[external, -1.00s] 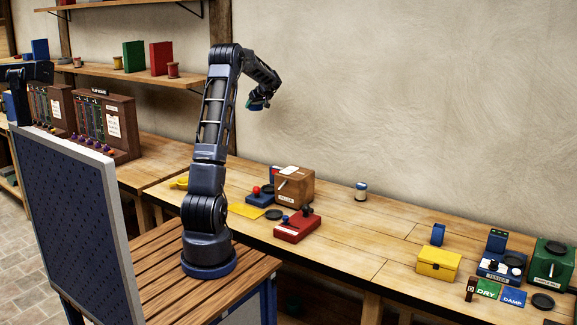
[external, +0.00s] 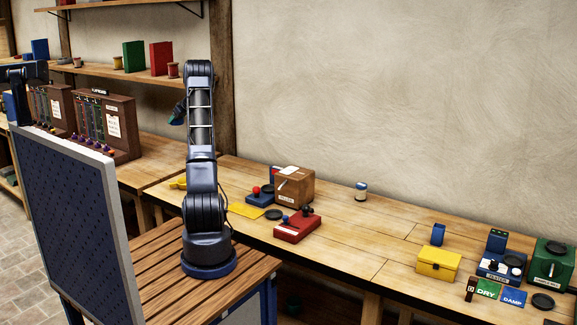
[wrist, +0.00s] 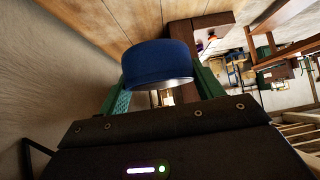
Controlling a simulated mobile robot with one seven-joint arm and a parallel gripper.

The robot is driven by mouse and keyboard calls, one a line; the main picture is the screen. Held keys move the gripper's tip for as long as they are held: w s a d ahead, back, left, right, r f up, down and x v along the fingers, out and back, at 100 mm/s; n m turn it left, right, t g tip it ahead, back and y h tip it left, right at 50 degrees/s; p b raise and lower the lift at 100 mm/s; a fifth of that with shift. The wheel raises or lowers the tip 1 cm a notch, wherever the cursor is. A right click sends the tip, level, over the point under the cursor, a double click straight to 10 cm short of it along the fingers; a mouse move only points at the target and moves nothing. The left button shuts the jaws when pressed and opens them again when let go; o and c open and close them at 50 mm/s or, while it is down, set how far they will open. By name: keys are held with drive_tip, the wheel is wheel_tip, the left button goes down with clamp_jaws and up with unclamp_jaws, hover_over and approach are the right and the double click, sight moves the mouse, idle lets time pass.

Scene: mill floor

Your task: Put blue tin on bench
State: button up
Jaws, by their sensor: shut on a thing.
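The blue tin (wrist: 157,64) fills the upper middle of the wrist view, with a pale rim along its lower edge. My gripper (wrist: 160,92) is shut on it, one green finger at each side. In the external view my gripper (external: 178,112) is raised high, to the left of my upper arm and well above the bench. The tin is too small and dark there to make out clearly. The wooden bench (external: 335,228) runs along the wall from the left to the lower right.
On the bench stand a brown wooden box (external: 296,188), a red device (external: 297,228), a small white-and-blue can (external: 361,191), a yellow box (external: 437,264) and a green machine (external: 552,262). A shelf (external: 120,75) hangs at upper left. The bench's middle stretch is mostly clear.

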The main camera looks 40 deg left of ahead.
drive_tip(key=s+a+f+n+g, duration=0.2)
drive_tip(key=s+a+f, duration=0.2)
drive_tip(key=s+a, duration=0.8)
drive_tip(key=f, duration=1.3)
drive_tip(key=s+f, duration=0.1)
drive_tip(key=f, duration=0.5)
drive_tip(key=shift+d+f, duration=0.2)
drive_tip(key=shift+d, duration=0.15)
drive_tip(key=shift+f, duration=0.15)
drive_tip(key=o, duration=1.1)
drive_tip(key=shift+s, duration=0.1)
drive_tip(key=shift+o, duration=0.2)
drive_tip(key=shift+d+r, duration=0.25)
drive_tip(key=shift+r, duration=0.1)
drive_tip(key=v, duration=1.1)
drive_tip(key=shift+r, duration=0.2)
drive_tip(key=shift+d, duration=0.1)
